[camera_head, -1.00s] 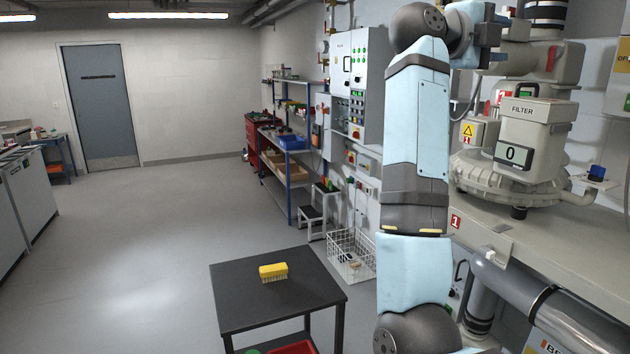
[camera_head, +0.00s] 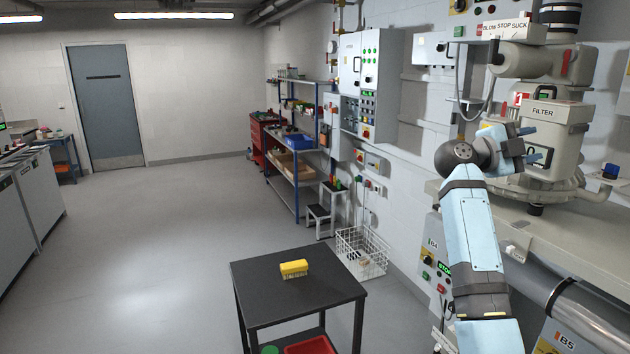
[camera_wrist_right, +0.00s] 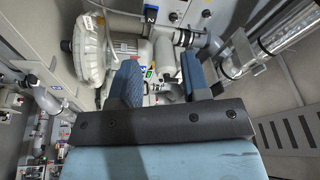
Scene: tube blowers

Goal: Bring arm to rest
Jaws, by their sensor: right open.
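My right arm reaches up from the lower right of the head view. Its gripper (camera_head: 524,146) is in front of the machine housing marked FILTER (camera_head: 555,113) and partly covers it. In the right wrist view the two blue fingers of the right gripper (camera_wrist_right: 160,82) stand apart with nothing between them. I cannot tell from the head view how far the gripper is from the housing. My left gripper is not in view.
A wire basket (camera_head: 361,254) stands by the wall. A blue shelf rack (camera_head: 297,185) is behind. Open floor lies to the left. Large pipes (camera_head: 580,310) run at lower right.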

